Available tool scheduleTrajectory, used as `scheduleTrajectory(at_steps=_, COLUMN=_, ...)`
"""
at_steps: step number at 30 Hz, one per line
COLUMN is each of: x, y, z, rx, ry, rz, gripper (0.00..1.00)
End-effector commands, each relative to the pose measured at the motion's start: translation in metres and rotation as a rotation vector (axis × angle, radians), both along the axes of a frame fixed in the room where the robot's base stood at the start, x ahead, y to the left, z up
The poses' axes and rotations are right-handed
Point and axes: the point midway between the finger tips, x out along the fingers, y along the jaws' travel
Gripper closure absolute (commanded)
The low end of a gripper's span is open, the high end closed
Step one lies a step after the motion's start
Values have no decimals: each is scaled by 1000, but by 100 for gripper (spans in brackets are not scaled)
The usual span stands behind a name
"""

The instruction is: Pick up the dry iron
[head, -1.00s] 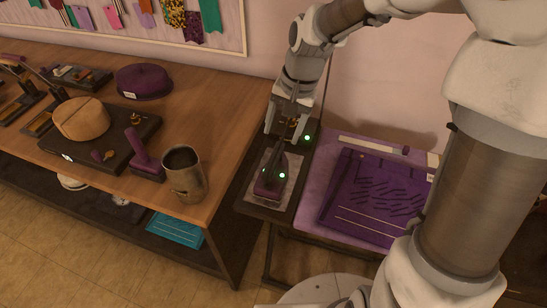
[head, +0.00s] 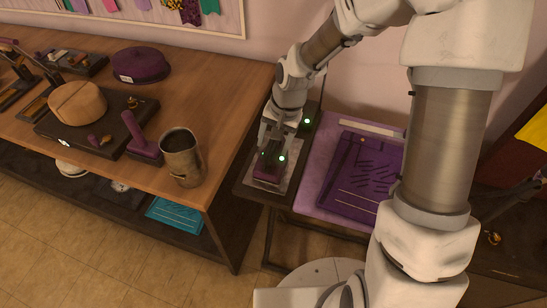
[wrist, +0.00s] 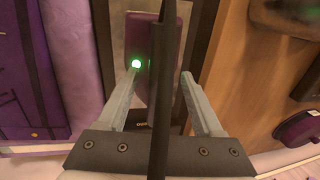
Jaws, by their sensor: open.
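The dry iron (head: 267,171) is dark purple with green lights by it, and sits on a pale plate of a dark stand (head: 246,190) between the wooden table and the purple mat. My gripper (head: 273,142) is directly over the iron, pointing down, with its fingers apart at the iron's upper part. In the wrist view the purple iron (wrist: 140,38) shows beyond the two open fingers. A dark bar crosses the middle of that view and hides part of the iron. I cannot tell whether the fingers touch it.
A metal mug (head: 182,160) stands near the wooden table's right edge. A purple upright-handled tool (head: 140,140), a round wooden block (head: 77,103) and a purple hat (head: 140,65) are further left. A purple board (head: 355,175) lies on the mat to the right.

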Motion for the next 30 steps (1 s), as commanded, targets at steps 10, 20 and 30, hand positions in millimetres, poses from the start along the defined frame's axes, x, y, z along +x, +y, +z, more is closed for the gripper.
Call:
scheduleTrajectory(at_steps=10, x=0, y=0, z=1, rx=0, ry=0, rz=0, gripper=64)
scheduleTrajectory(at_steps=20, x=0, y=0, z=1, rx=0, ry=0, rz=0, gripper=100)
scheduleTrajectory(at_steps=30, x=0, y=0, z=1, rx=0, ry=0, rz=-1, gripper=100)
